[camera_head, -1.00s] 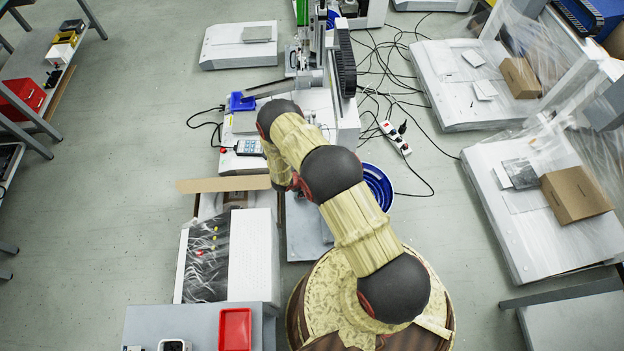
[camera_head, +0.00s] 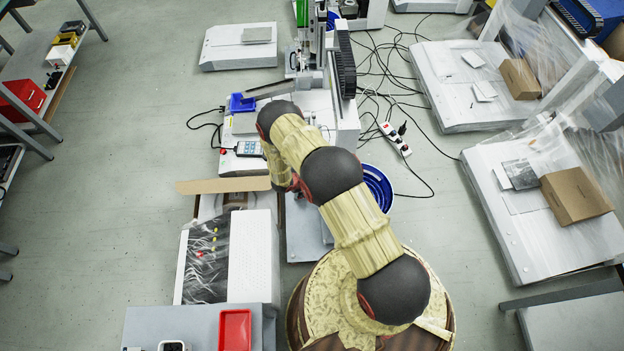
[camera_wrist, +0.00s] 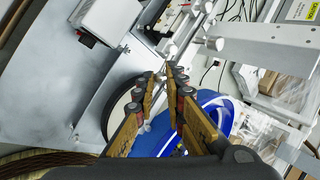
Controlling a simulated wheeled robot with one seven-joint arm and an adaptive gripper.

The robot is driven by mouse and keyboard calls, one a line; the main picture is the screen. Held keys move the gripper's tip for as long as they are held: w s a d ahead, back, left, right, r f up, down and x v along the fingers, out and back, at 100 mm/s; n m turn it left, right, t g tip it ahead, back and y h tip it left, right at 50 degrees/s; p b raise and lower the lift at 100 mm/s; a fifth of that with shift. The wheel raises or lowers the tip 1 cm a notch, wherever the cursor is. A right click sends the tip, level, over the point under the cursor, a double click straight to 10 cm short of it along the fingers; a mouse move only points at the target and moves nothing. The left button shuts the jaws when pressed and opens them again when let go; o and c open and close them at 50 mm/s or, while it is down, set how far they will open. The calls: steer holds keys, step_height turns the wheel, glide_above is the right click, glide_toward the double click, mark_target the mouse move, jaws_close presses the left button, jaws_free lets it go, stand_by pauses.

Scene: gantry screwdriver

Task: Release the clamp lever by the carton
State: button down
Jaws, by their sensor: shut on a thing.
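My gripper (camera_wrist: 163,78) is at the centre of the wrist view, its two jaws reaching away from the camera with a narrow gap between the tips. A small pale part, which I take to be the clamp lever (camera_wrist: 161,77), sits between the fingertips. Its shape is mostly hidden by the jaws. In the head view my arm covers both the gripper and the lever. An open brown carton (camera_head: 222,185) stands just left of my arm in the head view, beside the white machine.
A blue round bowl (camera_head: 379,186) lies right of my arm; it also shows below the jaws in the wrist view (camera_wrist: 212,100). A handheld control panel (camera_head: 249,148), a power strip (camera_head: 396,139) and loose cables lie around the machine.

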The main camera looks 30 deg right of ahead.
steer(key=w+a+m+g+y+b, duration=0.2)
steer(key=w+m+g, duration=0.4)
steer(key=m, duration=0.9)
steer(key=shift+w+m+g+y, duration=0.3)
steer(key=shift+w+g+y, duration=0.1)
steer(key=shift+g, duration=1.2)
steer(key=shift+m, duration=0.3)
steer(key=c, duration=1.8)
jaws_free()
steer(key=shift+r, duration=0.1)
